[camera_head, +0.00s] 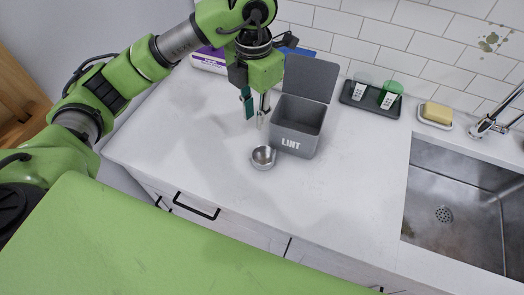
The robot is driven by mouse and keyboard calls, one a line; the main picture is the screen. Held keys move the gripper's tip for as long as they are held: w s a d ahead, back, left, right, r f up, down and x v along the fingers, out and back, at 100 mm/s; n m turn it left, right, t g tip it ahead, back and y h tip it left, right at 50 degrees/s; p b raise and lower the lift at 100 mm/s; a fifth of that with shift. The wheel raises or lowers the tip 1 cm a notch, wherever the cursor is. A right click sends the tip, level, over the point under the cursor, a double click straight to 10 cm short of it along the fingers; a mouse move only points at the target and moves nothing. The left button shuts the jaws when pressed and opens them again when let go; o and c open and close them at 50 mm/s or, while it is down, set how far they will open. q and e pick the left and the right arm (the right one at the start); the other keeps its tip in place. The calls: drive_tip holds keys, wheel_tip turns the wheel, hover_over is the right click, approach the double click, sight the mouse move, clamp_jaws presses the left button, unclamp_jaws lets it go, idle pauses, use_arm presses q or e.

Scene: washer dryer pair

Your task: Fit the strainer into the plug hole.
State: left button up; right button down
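A small round metal cup (263,157), which looks like the strainer, sits on the white countertop in front of the grey LINT bin. My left gripper (256,112) points down above and behind it, beside the bin. Its two fingers are apart with nothing visible between them, and they do not appear to touch the cup. The plug hole (443,214) is a dark round drain in the floor of the steel sink (455,175) at the right. My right gripper is not in view.
The grey LINT bin (296,128) stands open right beside my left gripper. A dark tray (370,100) with two small cups and a yellow soap (437,112) on a dish stand along the wall. A chrome faucet (485,127) is by the sink. The countertop between bin and sink is clear.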

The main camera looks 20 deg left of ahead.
use_arm(q)
drive_tip(key=p, duration=0.1)
approach(263, 155)
drive_tip(key=shift+s+a+f, duration=0.15)
drive_tip(key=shift+a, duration=0.3)
drive_tip(key=shift+s+a+f, duration=0.1)
drive_tip(key=shift+s+a, duration=0.05)
drive_tip(key=shift+a, duration=0.25)
drive_tip(key=shift+f+p, duration=0.4)
drive_tip(key=shift+p, duration=0.05)
wheel_tip(263, 155, down, 4)
drive_tip(key=shift+w+a+r+p, duration=0.1)
drive_tip(key=shift+r+p, duration=0.1)
drive_tip(key=shift+p, duration=0.7)
drive_tip(key=shift+f, duration=0.5)
clamp_jaws()
